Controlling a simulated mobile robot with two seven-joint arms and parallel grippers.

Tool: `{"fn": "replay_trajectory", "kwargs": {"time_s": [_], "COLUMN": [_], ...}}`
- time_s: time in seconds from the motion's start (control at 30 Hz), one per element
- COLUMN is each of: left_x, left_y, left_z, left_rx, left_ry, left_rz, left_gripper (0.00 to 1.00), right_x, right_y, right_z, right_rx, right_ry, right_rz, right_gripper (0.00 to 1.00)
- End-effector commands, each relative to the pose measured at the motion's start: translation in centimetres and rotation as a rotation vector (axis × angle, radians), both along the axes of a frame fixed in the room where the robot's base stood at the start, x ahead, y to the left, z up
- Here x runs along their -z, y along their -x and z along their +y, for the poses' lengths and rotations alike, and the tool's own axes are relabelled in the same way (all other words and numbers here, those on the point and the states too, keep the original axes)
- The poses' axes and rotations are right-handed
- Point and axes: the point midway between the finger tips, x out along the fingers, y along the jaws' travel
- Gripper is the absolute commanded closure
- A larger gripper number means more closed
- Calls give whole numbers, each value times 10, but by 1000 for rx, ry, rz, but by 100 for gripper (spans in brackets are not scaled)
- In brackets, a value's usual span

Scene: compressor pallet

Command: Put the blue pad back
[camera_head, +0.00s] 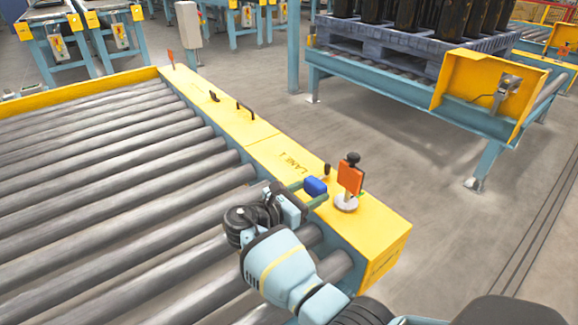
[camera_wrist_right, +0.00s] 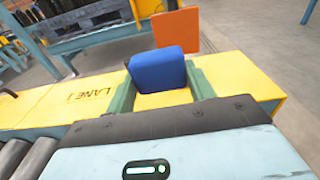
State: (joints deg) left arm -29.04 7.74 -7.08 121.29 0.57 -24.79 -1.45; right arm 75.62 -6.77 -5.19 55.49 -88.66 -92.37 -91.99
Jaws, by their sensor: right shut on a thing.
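The blue pad (camera_head: 315,187) is a small block held between the green fingertips of my right gripper (camera_head: 309,192). It hangs over the yellow rail (camera_head: 277,152) marked "LANE 1", just left of an orange plate on a stand (camera_head: 350,178). In the right wrist view the blue pad (camera_wrist_right: 157,68) sits between the tips of my right gripper (camera_wrist_right: 160,82), with the orange plate (camera_wrist_right: 177,27) close behind it. Whether the pad touches the rail or plate cannot be told. My left gripper is out of view.
Grey conveyor rollers (camera_head: 110,180) lie left of the rail. Black handles (camera_head: 245,108) and a small black peg (camera_head: 327,169) stand on the rail. A pallet (camera_head: 415,45) with dark cylinders rests on another conveyor at the back right. Open floor (camera_head: 450,220) lies right.

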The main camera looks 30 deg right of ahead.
Motion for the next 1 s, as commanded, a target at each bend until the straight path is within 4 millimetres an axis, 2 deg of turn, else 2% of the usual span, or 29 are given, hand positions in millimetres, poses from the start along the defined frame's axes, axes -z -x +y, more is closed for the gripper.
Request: {"fn": "replay_trajectory", "kwargs": {"time_s": [0.1, 0.2, 0.33, 0.43, 0.53, 0.67, 1.0], "left_x": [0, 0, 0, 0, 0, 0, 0], "left_y": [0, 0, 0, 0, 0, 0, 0], "left_z": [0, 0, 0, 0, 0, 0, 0], "left_rx": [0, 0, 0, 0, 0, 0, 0], "left_ry": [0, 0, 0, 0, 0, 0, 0], "left_rz": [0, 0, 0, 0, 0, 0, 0], "left_gripper": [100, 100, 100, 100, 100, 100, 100], "right_x": [6, 6, 4, -1, -8, -18, -55], "right_y": [10, 17, 27, 36, 47, 65, 141], "right_z": [-23, -35, -41, -36, -25, 0, 94], "right_rx": [-72, -159, -294, -413, -544, -731, -1243], "right_ry": [-4, -6, 0, 8, 19, 31, 37], "right_rz": [-5, -6, -6, -4, 3, 11, 14], "right_gripper": [83, 83, 83, 83, 83, 83, 83]}}
